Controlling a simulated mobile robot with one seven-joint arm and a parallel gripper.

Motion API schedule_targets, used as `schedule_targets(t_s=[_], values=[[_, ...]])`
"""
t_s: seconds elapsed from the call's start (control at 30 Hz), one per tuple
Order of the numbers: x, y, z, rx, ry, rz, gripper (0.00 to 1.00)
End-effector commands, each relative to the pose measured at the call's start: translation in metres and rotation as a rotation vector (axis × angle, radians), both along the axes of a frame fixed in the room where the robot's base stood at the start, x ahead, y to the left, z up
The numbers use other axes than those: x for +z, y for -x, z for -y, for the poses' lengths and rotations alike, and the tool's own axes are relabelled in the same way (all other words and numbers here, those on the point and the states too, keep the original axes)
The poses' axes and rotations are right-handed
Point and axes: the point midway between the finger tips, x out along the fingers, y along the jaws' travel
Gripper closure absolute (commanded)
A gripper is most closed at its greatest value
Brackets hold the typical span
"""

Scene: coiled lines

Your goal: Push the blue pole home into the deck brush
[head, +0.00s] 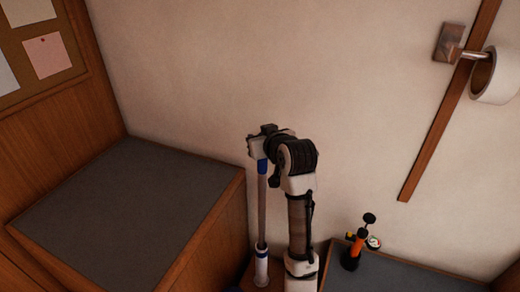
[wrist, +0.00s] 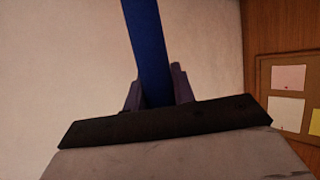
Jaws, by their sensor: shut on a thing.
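The blue pole (head: 262,205) stands close to upright in the head view, with a blue upper end and a greyish shaft below it. My gripper (head: 261,156) is shut on its blue upper end. In the wrist view the blue end of the pole (wrist: 148,45) runs up from between the two dark fingers of my gripper (wrist: 157,90). How deep the pole sits there I cannot tell. The brush head is mostly cut off at the bottom edge.
A grey-topped wooden counter (head: 125,215) stands left of the pole. A white roll (head: 494,78) hangs on the wall at right. A pinboard (wrist: 290,95) is on the wood wall.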

Motion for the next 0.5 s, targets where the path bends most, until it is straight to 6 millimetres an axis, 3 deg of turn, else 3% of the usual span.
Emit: schedule_targets(t_s=[0.5], values=[[0.075,0.000,0.000,0.001,0.001,0.003,1.00]])
